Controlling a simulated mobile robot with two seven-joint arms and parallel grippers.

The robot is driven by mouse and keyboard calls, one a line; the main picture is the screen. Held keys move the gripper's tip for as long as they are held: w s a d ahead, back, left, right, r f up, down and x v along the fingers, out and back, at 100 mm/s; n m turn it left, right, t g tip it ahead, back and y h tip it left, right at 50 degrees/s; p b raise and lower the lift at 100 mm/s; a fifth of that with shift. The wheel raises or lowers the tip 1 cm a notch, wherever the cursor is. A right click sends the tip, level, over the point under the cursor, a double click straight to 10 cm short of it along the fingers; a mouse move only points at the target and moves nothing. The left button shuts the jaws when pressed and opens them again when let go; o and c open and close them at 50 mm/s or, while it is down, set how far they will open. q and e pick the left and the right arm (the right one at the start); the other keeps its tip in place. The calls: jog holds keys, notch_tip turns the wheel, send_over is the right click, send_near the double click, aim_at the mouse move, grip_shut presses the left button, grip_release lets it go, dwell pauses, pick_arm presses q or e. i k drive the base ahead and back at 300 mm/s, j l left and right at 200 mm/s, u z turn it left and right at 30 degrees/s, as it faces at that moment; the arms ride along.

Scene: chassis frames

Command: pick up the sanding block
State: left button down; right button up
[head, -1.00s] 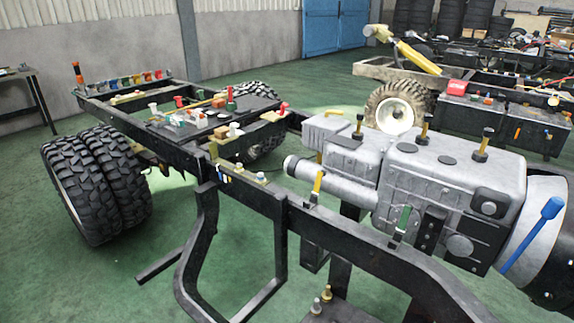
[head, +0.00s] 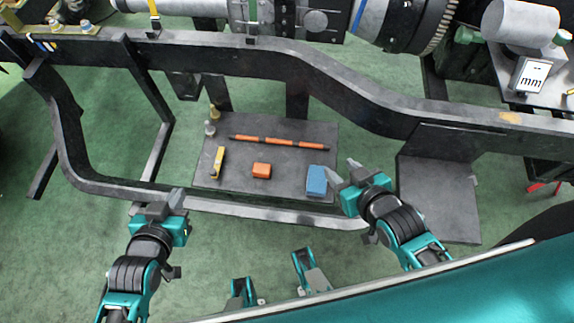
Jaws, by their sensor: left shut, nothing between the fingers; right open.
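A blue block (head: 316,180) and a smaller orange block (head: 262,170) lie on a dark flat plate (head: 225,180) inside the chassis frame. I cannot tell for sure which of them is the sanding block. My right gripper (head: 344,172) is open and empty, just right of the blue block. One fingertip is close to the block's right side; whether it touches is unclear. My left gripper (head: 160,208) is shut and empty at the frame's near rail, left of the plate.
An orange-and-black rod (head: 278,142), a yellow tool (head: 218,162) and small fittings (head: 211,128) share the plate. A black chassis rail (head: 290,62) runs behind it and a lower grey rail (head: 270,209) in front. A second dark plate (head: 440,195) is at right.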

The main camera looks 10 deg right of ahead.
aim_at(259, 170)
jog(key=j+z, duration=0.1)
jog(key=k+l+u, duration=0.2)
jog(key=l, duration=0.15)
jog(key=k+l+u, duration=0.2)
jog(key=l, duration=0.15)
jog(key=z, duration=1.3)
jog(key=u, duration=1.35)
